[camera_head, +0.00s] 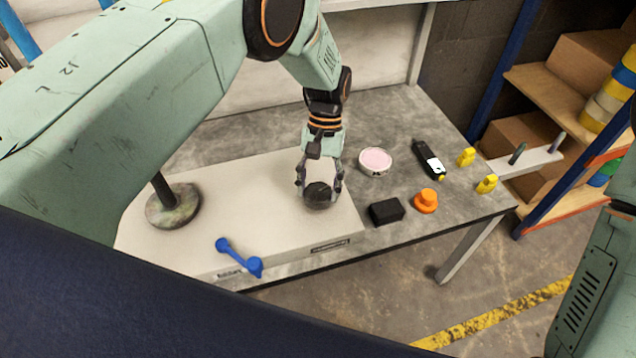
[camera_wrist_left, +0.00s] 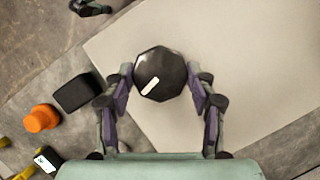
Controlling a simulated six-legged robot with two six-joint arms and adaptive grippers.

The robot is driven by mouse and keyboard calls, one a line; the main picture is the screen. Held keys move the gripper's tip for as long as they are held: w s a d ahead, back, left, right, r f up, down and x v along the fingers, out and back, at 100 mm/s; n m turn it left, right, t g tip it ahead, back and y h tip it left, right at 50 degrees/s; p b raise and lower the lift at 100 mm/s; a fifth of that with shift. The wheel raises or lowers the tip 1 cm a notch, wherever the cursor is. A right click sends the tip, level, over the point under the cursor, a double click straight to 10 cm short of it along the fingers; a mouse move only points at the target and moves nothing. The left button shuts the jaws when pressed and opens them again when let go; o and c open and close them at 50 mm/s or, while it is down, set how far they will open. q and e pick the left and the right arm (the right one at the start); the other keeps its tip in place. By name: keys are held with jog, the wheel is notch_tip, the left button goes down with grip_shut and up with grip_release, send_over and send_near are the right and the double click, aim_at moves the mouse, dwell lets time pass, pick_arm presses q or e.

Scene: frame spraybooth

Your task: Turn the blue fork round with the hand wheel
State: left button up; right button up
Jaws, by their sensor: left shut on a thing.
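The hand wheel (camera_head: 318,194) is a small black many-sided knob on top of a pale box (camera_head: 265,235). My left gripper (camera_head: 320,187) reaches down over it with a finger on each side, shut on it. In the left wrist view the hand wheel (camera_wrist_left: 160,74) sits between the two fingertips and carries a short white mark slanting up to the right. My right gripper is not in view; a green arm part of mine shows at the right edge.
A round stand with a post (camera_head: 173,207) is at the box's left. Right of the box on the grey table are a black block (camera_head: 387,211), an orange knob (camera_head: 426,201), a pink-topped round tin (camera_head: 375,161), a black device (camera_head: 428,160) and yellow pieces (camera_head: 466,157). Shelves stand beyond.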

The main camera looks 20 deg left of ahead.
pick_arm(q)
jog(key=shift+m+y, duration=0.5)
jog(key=shift+m, duration=0.8)
jog(key=shift+d, duration=0.1)
jog(key=o, duration=1.2)
jog(key=shift+r, duration=0.1)
jog(key=v, duration=1.2)
jog(key=shift+d, duration=0.1)
